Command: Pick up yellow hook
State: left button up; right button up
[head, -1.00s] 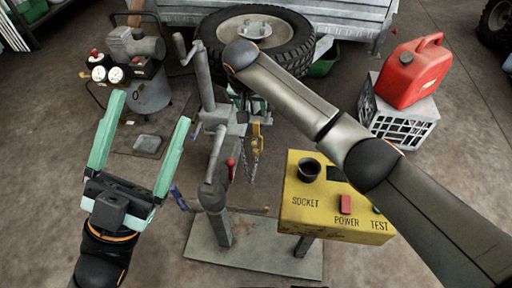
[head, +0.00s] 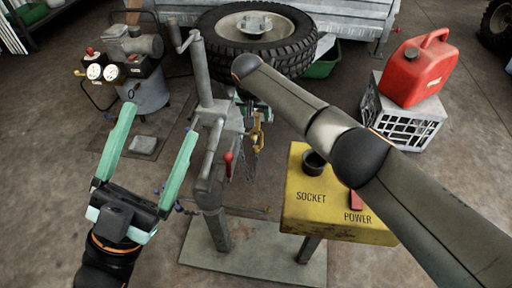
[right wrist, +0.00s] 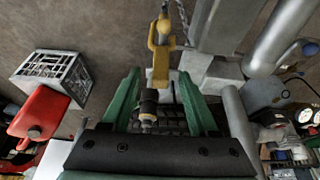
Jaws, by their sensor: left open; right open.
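The yellow hook (head: 256,135) hangs by a chain at the right side of the grey metal stand (head: 215,120). In the right wrist view the hook (right wrist: 160,52) is upright, just beyond and between the green fingertips of my right gripper (right wrist: 160,76). That gripper is open, and I cannot tell whether either finger touches the hook. In the head view my right gripper is mostly hidden behind my forearm and the stand. My left gripper (head: 160,121) is open and empty, left of the stand and well away from the hook.
A yellow socket box (head: 310,205) stands right of the stand. A red fuel can (head: 415,70) sits on a grey crate (head: 400,115). A tyre (head: 290,45) and trailer lie behind. A compressor (head: 140,75) stands back left. Floor at front left is clear.

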jog(key=shift+w+f, duration=0.1)
jog(key=shift+f, duration=0.25)
jog(key=shift+c, duration=0.3)
grip_shut()
